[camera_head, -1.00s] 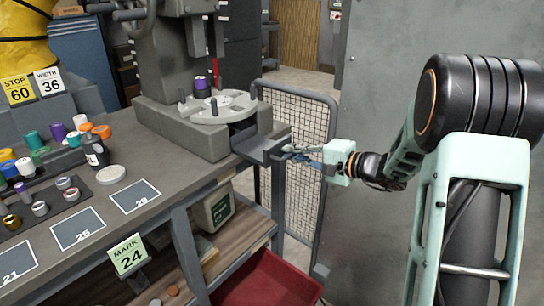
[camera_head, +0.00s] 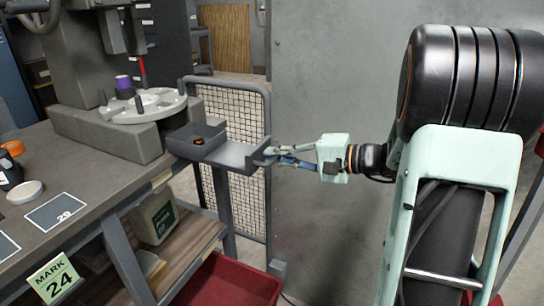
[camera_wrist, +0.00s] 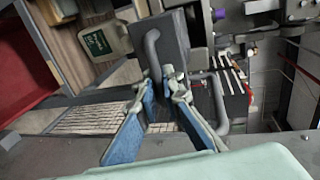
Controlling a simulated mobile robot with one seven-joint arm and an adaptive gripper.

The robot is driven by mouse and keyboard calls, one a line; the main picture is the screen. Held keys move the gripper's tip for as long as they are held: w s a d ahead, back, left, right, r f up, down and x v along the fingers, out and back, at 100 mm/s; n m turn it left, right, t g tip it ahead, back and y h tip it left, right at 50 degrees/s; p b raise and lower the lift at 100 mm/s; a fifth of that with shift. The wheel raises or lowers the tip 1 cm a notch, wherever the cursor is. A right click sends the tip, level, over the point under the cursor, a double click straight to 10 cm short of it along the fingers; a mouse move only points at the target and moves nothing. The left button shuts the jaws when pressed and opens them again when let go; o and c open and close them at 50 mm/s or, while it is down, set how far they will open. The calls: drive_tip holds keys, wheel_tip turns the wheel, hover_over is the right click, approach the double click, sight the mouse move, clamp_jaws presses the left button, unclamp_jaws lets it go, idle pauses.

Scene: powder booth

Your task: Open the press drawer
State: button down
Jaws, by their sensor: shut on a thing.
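The press (camera_head: 125,125) stands on the bench with a round light plate on its base. Its grey drawer (camera_head: 240,155) sticks out to the right past the bench end, open at the top. A small dark and orange piece (camera_head: 198,141) lies in the drawer's inner part. My gripper (camera_head: 270,153) is at the drawer's outer end, its fingers shut on the drawer handle. In the wrist view the grey, bent-bar handle (camera_wrist: 217,100) passes between my fingertips (camera_wrist: 166,75), which hide part of it. The drawer front (camera_wrist: 175,38) lies behind the handle.
A mesh panel (camera_head: 232,120) stands behind the drawer, and a plain grey wall (camera_head: 330,80) is behind my arm. A red bin (camera_head: 228,284) is on the floor below. A shelf under the bench holds a green-labelled container (camera_head: 155,217). The space right of the gripper holds my arm.

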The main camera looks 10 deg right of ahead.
drive_tip(key=c, duration=2.3)
unclamp_jaws()
drive_tip(key=shift+c, duration=0.2)
drive_tip(key=v, duration=1.2)
